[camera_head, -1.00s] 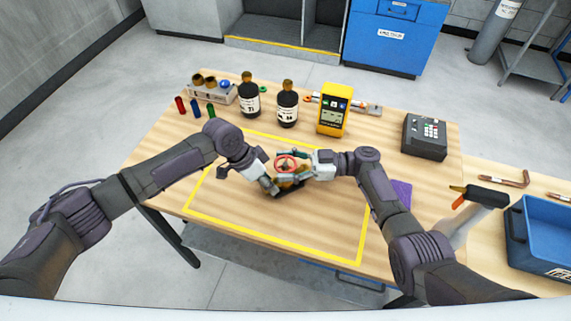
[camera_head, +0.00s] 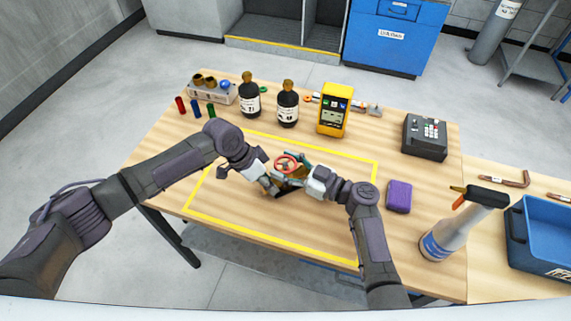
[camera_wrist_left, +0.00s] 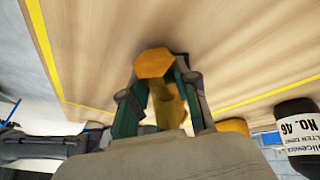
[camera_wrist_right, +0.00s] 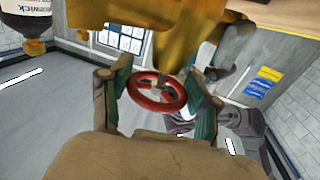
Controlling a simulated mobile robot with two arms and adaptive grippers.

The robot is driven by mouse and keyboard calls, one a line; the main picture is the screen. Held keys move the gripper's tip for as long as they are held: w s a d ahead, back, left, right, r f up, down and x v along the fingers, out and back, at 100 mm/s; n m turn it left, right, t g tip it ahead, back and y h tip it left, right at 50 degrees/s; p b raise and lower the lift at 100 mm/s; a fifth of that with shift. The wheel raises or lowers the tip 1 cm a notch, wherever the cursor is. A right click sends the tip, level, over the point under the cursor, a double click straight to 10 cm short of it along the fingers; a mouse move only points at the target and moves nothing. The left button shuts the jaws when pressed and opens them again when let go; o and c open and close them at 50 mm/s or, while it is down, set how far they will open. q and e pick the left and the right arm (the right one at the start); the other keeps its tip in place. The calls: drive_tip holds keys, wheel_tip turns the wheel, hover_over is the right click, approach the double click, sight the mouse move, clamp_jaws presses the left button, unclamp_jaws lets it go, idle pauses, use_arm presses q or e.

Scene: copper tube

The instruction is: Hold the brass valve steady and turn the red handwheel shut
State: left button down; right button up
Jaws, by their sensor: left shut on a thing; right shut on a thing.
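The brass valve (camera_wrist_left: 155,64) shows in the left wrist view with its hexagonal end between my left fingers. In the head view my left gripper (camera_head: 273,184) is shut on the valve above the taped area. The red handwheel (camera_wrist_right: 157,92) sits between my right fingers in the right wrist view, with the brass body (camera_wrist_right: 170,35) above it there. In the head view the handwheel (camera_head: 286,163) is at the valve's upper side, and my right gripper (camera_head: 298,165) is shut on it from the right. The grippers hide much of the valve body.
A purple sponge (camera_head: 399,196) and a spray bottle (camera_head: 447,230) stand to the right. Dark bottles (camera_head: 287,107), a yellow meter (camera_head: 333,109) and a black device (camera_head: 425,137) line the back. A blue bin (camera_head: 540,236) is far right. The front of the yellow-taped area is clear.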

drive_tip(key=shift+m+t+h, duration=0.5)
drive_tip(key=shift+m+t, duration=0.1)
drive_tip(key=shift+t, duration=0.2)
drive_tip(key=o, duration=1.2)
drive_tip(key=shift+c, duration=0.2)
